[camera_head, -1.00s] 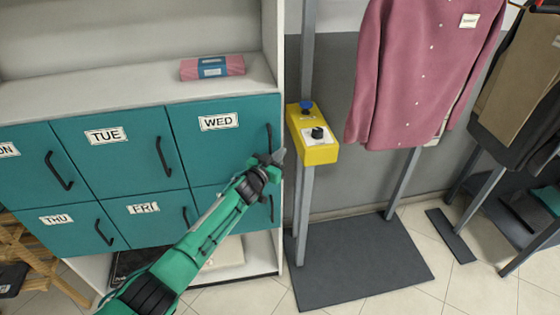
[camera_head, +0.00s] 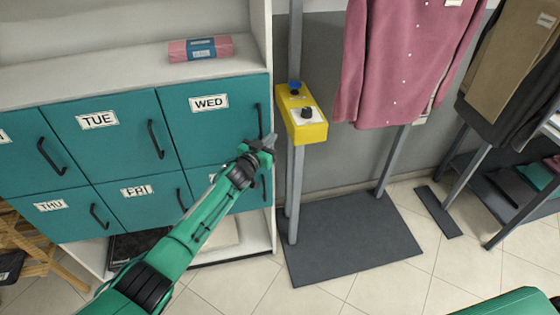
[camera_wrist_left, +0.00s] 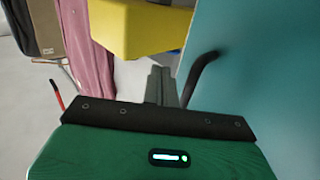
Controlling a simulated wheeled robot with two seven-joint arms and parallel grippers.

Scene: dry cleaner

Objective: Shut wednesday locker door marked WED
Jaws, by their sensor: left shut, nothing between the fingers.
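The teal locker door marked WED (camera_head: 205,125) is at the top right of the locker block and looks flush with the doors beside it. Its black bar handle (camera_head: 259,120) runs up its right side. My left gripper (camera_head: 270,140) is shut and empty, in front of the door's lower right corner, close to the handle's lower end. In the left wrist view, the shut fingers (camera_wrist_left: 161,86) are beside a black handle (camera_wrist_left: 198,75) on a teal door face (camera_wrist_left: 245,75). I cannot tell whether they touch it. My right gripper is not in view.
A yellow control box (camera_head: 302,118) on a grey post stands just right of the lockers. A pink wrapped bundle (camera_head: 200,48) lies on the shelf above. Pink and brown garments hang at right. A dark mat (camera_head: 350,240) lies on the tiled floor.

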